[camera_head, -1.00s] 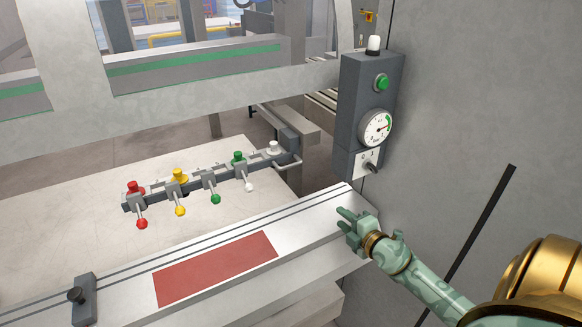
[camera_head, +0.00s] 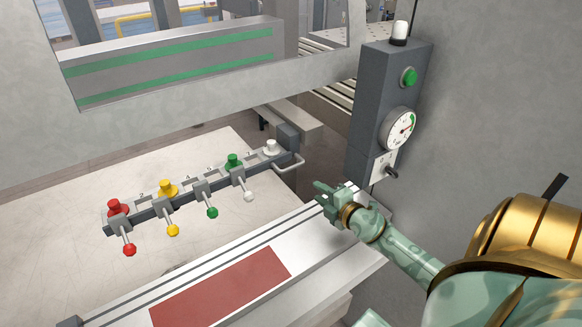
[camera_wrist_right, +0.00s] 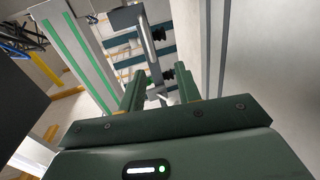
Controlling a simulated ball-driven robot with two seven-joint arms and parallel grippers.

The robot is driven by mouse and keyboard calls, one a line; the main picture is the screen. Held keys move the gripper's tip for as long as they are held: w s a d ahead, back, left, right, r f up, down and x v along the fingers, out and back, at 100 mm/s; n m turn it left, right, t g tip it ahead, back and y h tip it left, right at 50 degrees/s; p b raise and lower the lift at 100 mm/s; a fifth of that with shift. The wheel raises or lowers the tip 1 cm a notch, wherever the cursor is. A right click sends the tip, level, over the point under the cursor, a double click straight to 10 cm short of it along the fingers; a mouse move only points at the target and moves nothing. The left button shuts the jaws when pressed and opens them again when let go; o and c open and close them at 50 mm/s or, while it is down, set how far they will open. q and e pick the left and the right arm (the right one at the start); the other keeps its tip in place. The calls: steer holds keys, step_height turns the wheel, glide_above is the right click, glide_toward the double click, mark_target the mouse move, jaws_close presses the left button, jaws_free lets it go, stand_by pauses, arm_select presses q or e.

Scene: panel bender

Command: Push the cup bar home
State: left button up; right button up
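The cup bar (camera_head: 205,190) is a dark rail lying across the pale table. My left gripper is out of view.
A silver ledge (camera_head: 320,250) with a red panel (camera_head: 222,287) runs along the front. A grey control box (camera_head: 375,110) with a green button (camera_head: 409,77), gauge (camera_head: 400,128) and switch stands right of the bar. A plain grey wall (camera_head: 500,110) fills the right side.

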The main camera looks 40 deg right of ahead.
steer(key=r+b+x, duration=0.2)
steer(key=b+x, duration=0.1)
steer(key=x, duration=1)
steer(key=shift+w, duration=0.5)
steer(key=shift+d, duration=0.1)
